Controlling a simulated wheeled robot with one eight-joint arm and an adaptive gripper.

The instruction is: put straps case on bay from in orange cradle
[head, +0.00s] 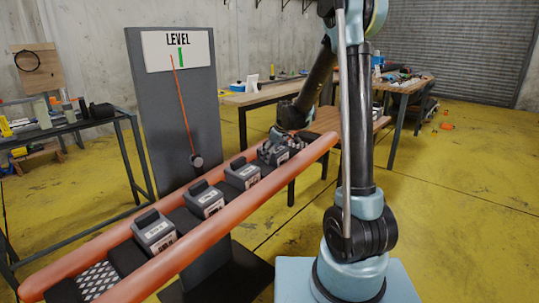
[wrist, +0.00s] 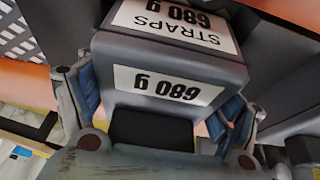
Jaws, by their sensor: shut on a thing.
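The straps case (wrist: 175,70) is grey with white labels reading "STRAPS" and "680 g", upside down in the wrist view. My gripper (wrist: 160,120) has a finger on each side of it and is shut on it. In the head view my gripper (head: 277,138) is at the far right end of the orange cradle (head: 225,227), over the straps case (head: 282,152), which it partly hides. I cannot tell whether the case touches the cradle floor. A checkered bay (head: 98,281) lies bare at the near left end; checkered surface also shows beside the held case.
Several similar grey cases, including one near the left (head: 154,232), sit in a row along the cradle. A grey board (head: 160,110) marked "LEVEL" stands behind; its orange needle (head: 183,105) points left of the green mark. Tables stand behind and left.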

